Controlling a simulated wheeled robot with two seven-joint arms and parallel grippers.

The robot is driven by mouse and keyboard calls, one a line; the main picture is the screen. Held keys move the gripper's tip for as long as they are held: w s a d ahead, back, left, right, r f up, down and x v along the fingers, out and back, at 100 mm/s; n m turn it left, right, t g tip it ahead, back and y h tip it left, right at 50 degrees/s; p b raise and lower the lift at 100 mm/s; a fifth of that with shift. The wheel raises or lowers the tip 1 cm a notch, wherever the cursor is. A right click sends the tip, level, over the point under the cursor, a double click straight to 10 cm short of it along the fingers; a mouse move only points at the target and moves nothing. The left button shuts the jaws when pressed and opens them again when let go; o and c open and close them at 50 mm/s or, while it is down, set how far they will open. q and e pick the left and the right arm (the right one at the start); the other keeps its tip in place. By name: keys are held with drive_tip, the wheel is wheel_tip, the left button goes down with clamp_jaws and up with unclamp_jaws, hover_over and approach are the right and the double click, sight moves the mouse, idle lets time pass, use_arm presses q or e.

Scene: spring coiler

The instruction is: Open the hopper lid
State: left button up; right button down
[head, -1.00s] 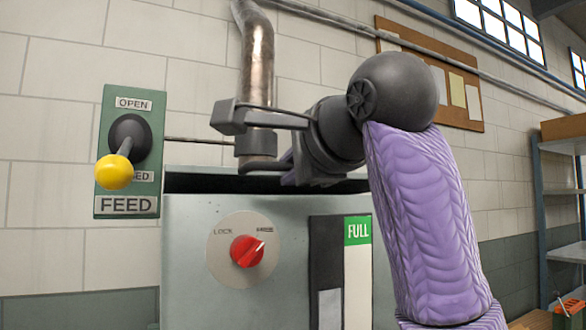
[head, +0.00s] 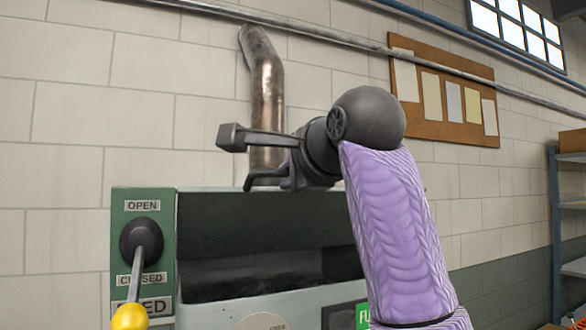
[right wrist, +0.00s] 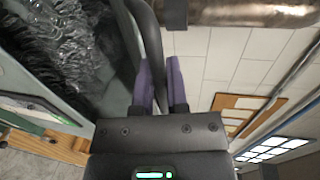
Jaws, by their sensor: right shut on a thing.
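The hopper (head: 300,305) is a pale green box in the lower middle of the head view. Its lid (head: 285,220) is raised at the back, and the dark opening shows below it. My right gripper (head: 245,158) is at the lid's top edge, shut on a dark bar that I take to be the lid handle. In the right wrist view this curved bar (right wrist: 148,35) runs in between the two purple-lined fingers (right wrist: 160,85). Coiled wire pieces (right wrist: 60,50) lie inside the hopper. My left gripper is not in view.
A green FEED panel (head: 143,205) with a yellow-knobbed lever (head: 130,317) stands left of the hopper. A metal pipe (head: 267,100) runs up the wall behind the lid. A cork board (head: 450,92) hangs at right; a shelf (head: 570,200) stands at the right edge.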

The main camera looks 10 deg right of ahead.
idle(0.3)
drive_tip(key=c, duration=0.7)
unclamp_jaws()
drive_tip(key=shift+o, duration=0.2)
drive_tip(key=b+v, duration=0.4)
drive_tip(key=v, duration=0.5)
drive_tip(key=shift+s+b, duration=0.3)
drive_tip(key=shift+s, duration=0.05)
